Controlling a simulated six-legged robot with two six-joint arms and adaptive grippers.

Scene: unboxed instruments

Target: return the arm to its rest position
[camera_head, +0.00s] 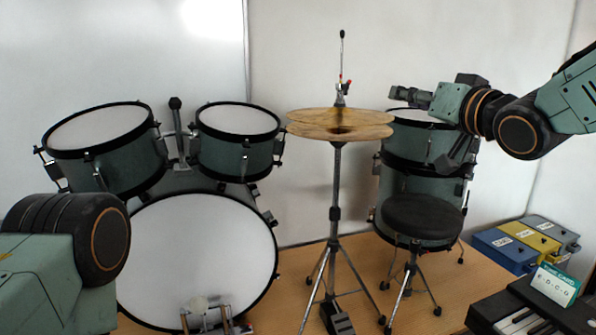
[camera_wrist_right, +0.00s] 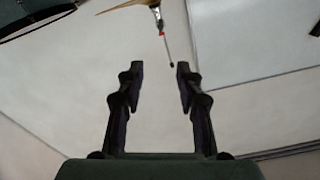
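My right gripper (camera_head: 415,130) is raised in front of the upper drum at the right of the drum kit in the head view. In the right wrist view the right gripper (camera_wrist_right: 159,70) has its two dark fingers spread apart, with nothing between them. Pale wall shows beyond the fingers, with the tip of a thin rod above the gap. My left arm shows only as a rounded joint at the lower left of the head view. Its gripper is out of view.
A bass drum (camera_head: 195,250), two toms (camera_head: 105,145), a cymbal pair (camera_head: 340,125) on a stand and a dark round stool (camera_head: 422,215) stand on wood. A keyboard (camera_head: 515,310) and blue, yellow and grey boxes (camera_head: 535,240) are at the right.

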